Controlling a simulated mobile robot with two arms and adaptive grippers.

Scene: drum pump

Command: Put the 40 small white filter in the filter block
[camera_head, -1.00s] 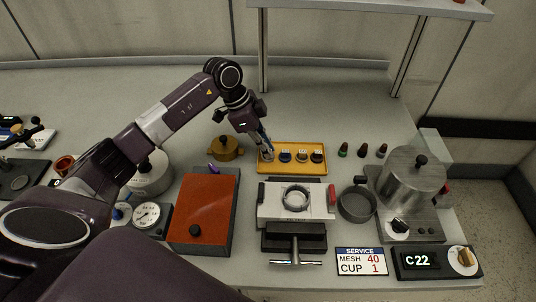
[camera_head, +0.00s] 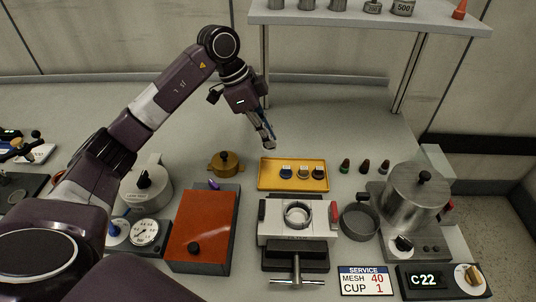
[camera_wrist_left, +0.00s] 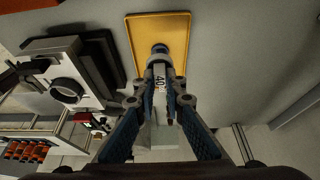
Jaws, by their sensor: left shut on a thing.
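My left gripper (camera_head: 266,132) is shut on the small white filter (camera_head: 269,144), raised in the air at the back left of the yellow tray. In the left wrist view the fingers (camera_wrist_left: 160,100) close around the filter (camera_wrist_left: 160,78), and its side reads 40. The filter block (camera_head: 270,232) is white with a round ring opening on top and stands in front of the tray. It also shows at the left of the wrist view (camera_wrist_left: 40,70), with its round opening empty. My right gripper is not in view.
The yellow tray (camera_head: 265,184) holds three other small filters. An orange-red box (camera_head: 203,225) stands left of the block; a round pan (camera_head: 360,221) and metal pot (camera_head: 416,190) stand right. A sign (camera_head: 365,281) reads MESH 40, CUP 1. A shelf (camera_head: 370,16) spans the back.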

